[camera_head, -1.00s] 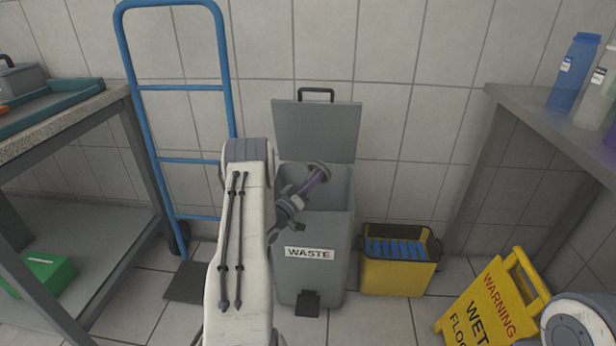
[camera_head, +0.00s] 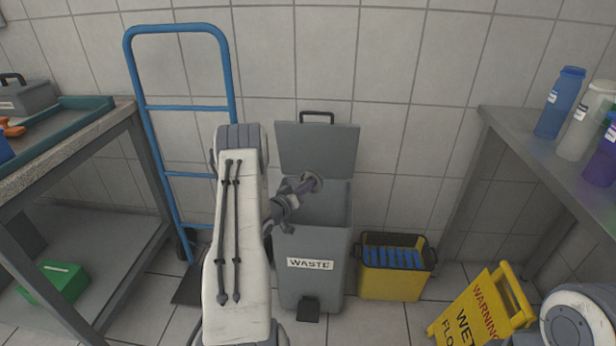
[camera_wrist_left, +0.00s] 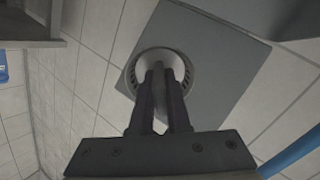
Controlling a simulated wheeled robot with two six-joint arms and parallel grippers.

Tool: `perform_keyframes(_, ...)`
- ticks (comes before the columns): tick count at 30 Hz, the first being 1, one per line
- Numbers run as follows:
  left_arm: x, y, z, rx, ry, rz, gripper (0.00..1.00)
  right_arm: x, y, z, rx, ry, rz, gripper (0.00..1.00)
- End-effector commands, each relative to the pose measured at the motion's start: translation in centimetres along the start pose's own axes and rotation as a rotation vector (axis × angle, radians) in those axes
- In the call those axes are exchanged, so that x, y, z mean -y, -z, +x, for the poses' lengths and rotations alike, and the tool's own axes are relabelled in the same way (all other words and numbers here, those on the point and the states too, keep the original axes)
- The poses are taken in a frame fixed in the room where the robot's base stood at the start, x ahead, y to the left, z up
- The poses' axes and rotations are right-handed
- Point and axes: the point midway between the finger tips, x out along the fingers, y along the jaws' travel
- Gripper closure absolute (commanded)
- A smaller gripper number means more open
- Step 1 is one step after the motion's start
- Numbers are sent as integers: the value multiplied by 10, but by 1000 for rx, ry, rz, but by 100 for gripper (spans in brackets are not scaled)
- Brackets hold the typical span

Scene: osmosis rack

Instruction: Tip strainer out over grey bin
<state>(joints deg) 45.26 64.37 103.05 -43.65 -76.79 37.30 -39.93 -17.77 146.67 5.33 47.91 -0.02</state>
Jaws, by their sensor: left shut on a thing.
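The grey bin (camera_head: 312,287), marked WASTE, stands on the floor against the wall with its lid (camera_head: 318,150) raised. My left gripper (camera_head: 298,192) is at the bin's open mouth, on its left side. It is shut on the strainer (camera_head: 314,182), a small dark round thing in the head view, seen over the opening. In the left wrist view the strainer (camera_wrist_left: 183,66) is a pale round cup with a slotted dark rim, between and beyond the two fingers. Whether it holds anything is hidden. My right gripper is out of view.
A blue hand truck (camera_head: 180,108) stands left of the bin. A yellow crate (camera_head: 392,285) with blue items sits right of it, then a yellow wet-floor sign (camera_head: 482,315). Benches (camera_head: 75,150) (camera_head: 540,150) flank both sides; the right one bears bottles.

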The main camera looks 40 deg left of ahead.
Motion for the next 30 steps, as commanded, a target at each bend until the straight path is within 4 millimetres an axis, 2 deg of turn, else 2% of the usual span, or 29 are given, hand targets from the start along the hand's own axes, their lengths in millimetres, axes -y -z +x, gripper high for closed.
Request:
perform_keyframes(1,-6,9,-2,21,12,0,100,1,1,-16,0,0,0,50)
perform_keyframes(30,-39,30,-32,494,267,1,100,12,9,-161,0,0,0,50)
